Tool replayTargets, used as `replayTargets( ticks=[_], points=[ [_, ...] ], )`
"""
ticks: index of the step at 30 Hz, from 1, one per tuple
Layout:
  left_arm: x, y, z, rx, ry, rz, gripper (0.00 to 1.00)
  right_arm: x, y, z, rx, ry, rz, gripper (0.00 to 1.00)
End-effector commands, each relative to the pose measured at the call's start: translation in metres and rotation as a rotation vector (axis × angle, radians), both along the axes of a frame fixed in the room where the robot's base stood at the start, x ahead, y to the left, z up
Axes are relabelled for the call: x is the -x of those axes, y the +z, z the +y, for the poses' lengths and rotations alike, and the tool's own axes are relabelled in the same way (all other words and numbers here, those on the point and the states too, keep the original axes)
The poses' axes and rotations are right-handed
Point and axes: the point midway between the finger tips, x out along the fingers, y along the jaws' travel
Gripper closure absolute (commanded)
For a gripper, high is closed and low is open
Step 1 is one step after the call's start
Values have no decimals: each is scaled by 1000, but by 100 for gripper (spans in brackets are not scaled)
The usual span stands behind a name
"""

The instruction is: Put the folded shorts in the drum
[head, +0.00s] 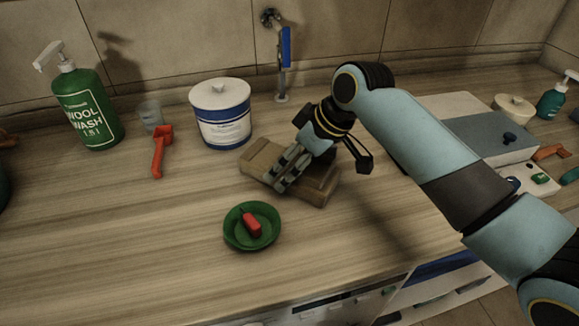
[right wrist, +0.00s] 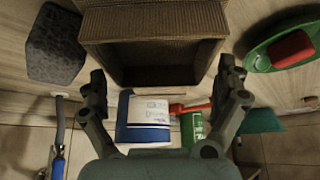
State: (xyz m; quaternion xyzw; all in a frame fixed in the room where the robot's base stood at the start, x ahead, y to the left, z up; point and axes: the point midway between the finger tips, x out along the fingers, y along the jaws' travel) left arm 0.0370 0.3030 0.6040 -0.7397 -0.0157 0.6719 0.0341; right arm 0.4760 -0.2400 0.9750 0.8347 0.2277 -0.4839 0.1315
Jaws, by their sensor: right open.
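My right gripper (head: 322,172) is open over a brown box-like thing (head: 318,190) on the counter, one finger in front of it. In the right wrist view, the brown thing (right wrist: 150,25) shows a hollow dark opening ahead of my fingertips (right wrist: 162,75), and nothing is held. A dark grey, rough-textured block (right wrist: 55,48) stands to the left there; whether it is the folded shorts I cannot tell. I cannot clearly make out the shorts or the drum. White appliance fronts (head: 330,306) show below the counter's front edge. My left gripper is out of view.
A green bowl (head: 236,236) with a red block (head: 251,224) stands in front of the brown thing. A white-blue tub (head: 221,118), orange scoop (head: 158,152) and green wash bottle (head: 87,108) stand left. A grey-topped box (head: 485,138) is right. The front left counter is clear.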

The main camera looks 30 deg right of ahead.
Motion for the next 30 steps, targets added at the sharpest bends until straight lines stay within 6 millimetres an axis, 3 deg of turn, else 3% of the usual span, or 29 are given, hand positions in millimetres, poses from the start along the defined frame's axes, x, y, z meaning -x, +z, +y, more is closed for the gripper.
replayTargets(
  ticks=[5, 12, 25, 28, 29, 30],
  points=[
    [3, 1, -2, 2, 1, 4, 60, -9, -16, 5, 0, 0, -1, 0],
    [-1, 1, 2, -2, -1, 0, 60, -9, -18, 5, 1, 0, -1, 1],
    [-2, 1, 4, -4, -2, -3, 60, -9, -18, 5, 1, 0, 0, 57],
    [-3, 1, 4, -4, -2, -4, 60, -9, -18, 5, 1, -1, -2, 57],
    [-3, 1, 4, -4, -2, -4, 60, -9, -18, 5, 1, -1, -2, 64],
    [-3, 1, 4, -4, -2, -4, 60, -9, -18, 5, 1, -1, -2, 64]
  ],
)
